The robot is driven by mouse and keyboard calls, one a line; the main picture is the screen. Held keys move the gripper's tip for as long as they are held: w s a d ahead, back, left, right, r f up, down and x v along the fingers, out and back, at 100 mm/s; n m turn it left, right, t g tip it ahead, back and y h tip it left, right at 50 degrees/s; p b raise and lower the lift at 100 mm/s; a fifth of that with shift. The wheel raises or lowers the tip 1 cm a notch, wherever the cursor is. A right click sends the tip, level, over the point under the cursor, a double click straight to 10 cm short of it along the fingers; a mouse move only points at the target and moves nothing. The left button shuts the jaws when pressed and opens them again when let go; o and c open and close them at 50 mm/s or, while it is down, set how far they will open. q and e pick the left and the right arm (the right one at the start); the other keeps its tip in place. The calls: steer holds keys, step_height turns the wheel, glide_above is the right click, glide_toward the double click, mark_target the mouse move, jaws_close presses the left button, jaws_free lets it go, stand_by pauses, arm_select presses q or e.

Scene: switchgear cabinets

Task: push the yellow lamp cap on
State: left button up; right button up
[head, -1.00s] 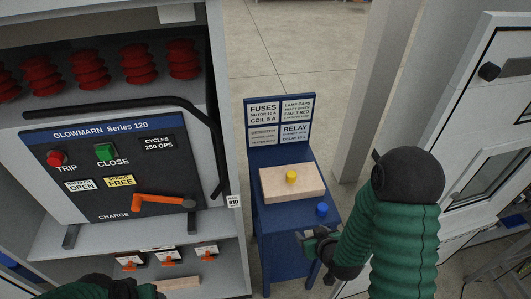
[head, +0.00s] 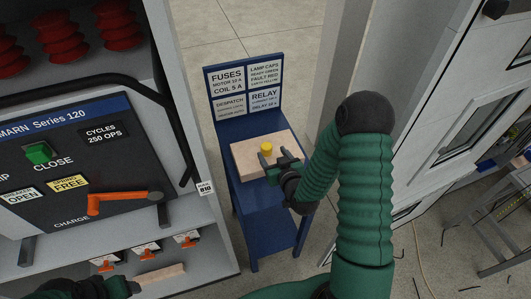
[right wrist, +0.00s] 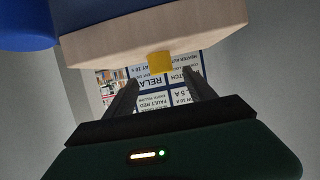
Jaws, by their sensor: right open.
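The yellow lamp cap (head: 266,148) stands upright on a pale wooden block (head: 243,154) on the blue stand. My right gripper (head: 281,167) is open and empty, just right of the cap and close to it in the head view. In the right wrist view, which is upside down, the cap (right wrist: 160,62) shows beyond and between the two open fingers (right wrist: 163,88), against the block's edge (right wrist: 110,45). The fingers do not appear to touch the cap. My left gripper (head: 122,288) is at the lower left, and its jaws are unclear.
The blue stand (head: 262,216) has a label board (head: 246,86) at its back. The switchgear cabinet with an orange charge handle (head: 120,199) is to the left. A grey cabinet door (head: 465,110) and a stepladder (head: 500,225) are to the right. A rounded blue thing (right wrist: 25,25) shows in the right wrist view.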

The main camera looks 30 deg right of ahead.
mark_target(268, 150)
steer(key=shift+w+d+f, duration=0.4)
steer(key=shift+w+d, duration=0.15)
steer(key=shift+w, duration=0.25)
steer(key=w, duration=0.1)
steer(key=w+f, duration=0.1)
steer(key=w, duration=0.1)
steer(key=w+f, duration=0.1)
steer(key=shift+w+a, duration=0.2)
steer(key=shift+w, duration=0.05)
steer(key=shift+s+d, duration=0.15)
steer(key=shift+d, duration=0.2)
steer(key=c, duration=0.7)
steer(key=shift+a+r, duration=0.1)
steer(key=shift+a, duration=0.1)
jaws_close()
